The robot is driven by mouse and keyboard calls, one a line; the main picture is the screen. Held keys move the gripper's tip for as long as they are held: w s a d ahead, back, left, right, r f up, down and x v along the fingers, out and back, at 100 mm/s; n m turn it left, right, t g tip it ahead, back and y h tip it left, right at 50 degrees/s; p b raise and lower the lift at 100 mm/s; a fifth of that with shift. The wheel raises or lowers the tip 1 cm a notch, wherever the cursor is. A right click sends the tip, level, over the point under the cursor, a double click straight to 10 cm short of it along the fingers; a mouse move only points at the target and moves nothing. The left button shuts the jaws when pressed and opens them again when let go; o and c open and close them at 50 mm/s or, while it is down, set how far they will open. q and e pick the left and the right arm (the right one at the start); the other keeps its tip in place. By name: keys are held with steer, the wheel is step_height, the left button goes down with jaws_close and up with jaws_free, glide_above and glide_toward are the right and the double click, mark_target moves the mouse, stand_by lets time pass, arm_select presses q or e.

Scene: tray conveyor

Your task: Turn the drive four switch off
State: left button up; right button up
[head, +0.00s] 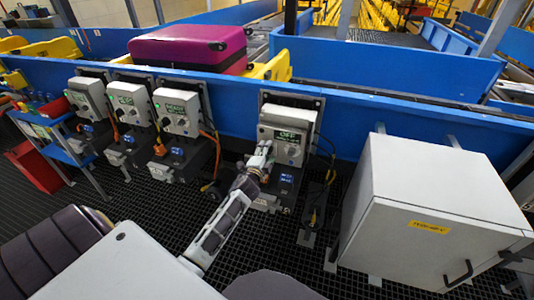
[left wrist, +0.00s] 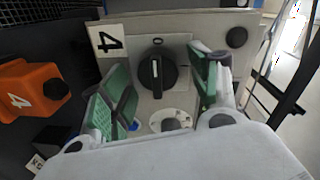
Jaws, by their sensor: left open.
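The drive four box (head: 283,118) is the grey unit nearest the white cabinet, mounted on the blue conveyor side. A dark round switch (head: 292,151) sits on its front. The left wrist view shows this black rotary switch (left wrist: 157,71) close up, its handle bar and white mark nearly upright in the picture. A white tag with an upside-down 4 (left wrist: 108,41) is beside it. My left gripper (head: 263,156) is right at the front of the box. Its green-padded fingers (left wrist: 160,82) are spread apart on either side of the switch, with gaps. My right gripper is not in view.
Three similar drive boxes (head: 129,103) stand to the left. An orange block marked 4 (left wrist: 32,92) is left in the wrist view. A large white cabinet (head: 428,218) stands to the right. A magenta suitcase (head: 190,47) lies on the conveyor behind. Cables hang beside the boxes.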

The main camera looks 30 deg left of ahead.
arm_select(q)
steer(key=shift+v, duration=0.75)
steer(key=v, duration=1)
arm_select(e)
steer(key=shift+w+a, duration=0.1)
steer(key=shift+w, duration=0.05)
arm_select(q)
steer(key=shift+s+d, duration=0.1)
steer(key=shift+f, duration=0.1)
